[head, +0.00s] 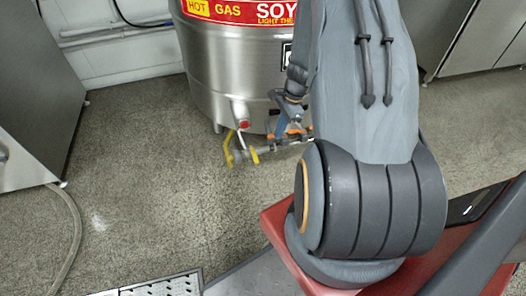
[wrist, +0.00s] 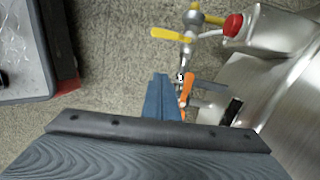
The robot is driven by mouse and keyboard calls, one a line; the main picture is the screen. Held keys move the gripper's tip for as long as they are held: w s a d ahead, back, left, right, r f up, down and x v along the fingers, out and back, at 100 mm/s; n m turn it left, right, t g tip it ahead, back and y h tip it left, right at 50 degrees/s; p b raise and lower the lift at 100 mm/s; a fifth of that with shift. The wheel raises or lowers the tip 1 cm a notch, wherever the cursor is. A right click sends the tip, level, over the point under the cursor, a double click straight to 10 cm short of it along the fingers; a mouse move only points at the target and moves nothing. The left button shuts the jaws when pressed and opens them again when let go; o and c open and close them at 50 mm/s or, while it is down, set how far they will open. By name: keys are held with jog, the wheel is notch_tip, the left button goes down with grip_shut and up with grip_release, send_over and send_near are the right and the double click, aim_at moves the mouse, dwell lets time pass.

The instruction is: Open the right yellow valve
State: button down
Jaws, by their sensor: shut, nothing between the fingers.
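Two yellow valve handles show on the pipework low in front of the steel tank. The right yellow valve handle (head: 254,155) is short; the left yellow handle (head: 229,150) is longer and stands beside it. In the wrist view, the nearer yellow handle (wrist: 171,34) sticks out sideways from the pipe, and the other yellow handle (wrist: 208,18) lies beyond it. My gripper (head: 294,130) is to the right of the valves and apart from both handles. In the wrist view its fingers (wrist: 172,92) are shut and empty, below the nearer handle. My arm partly hides the tank.
The steel tank (head: 215,70) stands behind the valves. A red-ended outlet (wrist: 233,25) juts out close to the handles. A steel cabinet (head: 35,110) is at the left, with a hose (head: 75,230) on the floor. The speckled floor (head: 150,180) left of the valves is clear.

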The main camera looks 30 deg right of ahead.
aim_at(255, 158)
jog(key=shift+f, duration=0.1)
jog(key=w+a+f+b, duration=0.1)
jog(key=a+f+b, duration=0.3)
jog(key=f, duration=0.5)
jog(key=shift+w+a+f+b, duration=0.25)
jog(key=shift+a+b, duration=0.1)
jog(key=shift+a, duration=0.8)
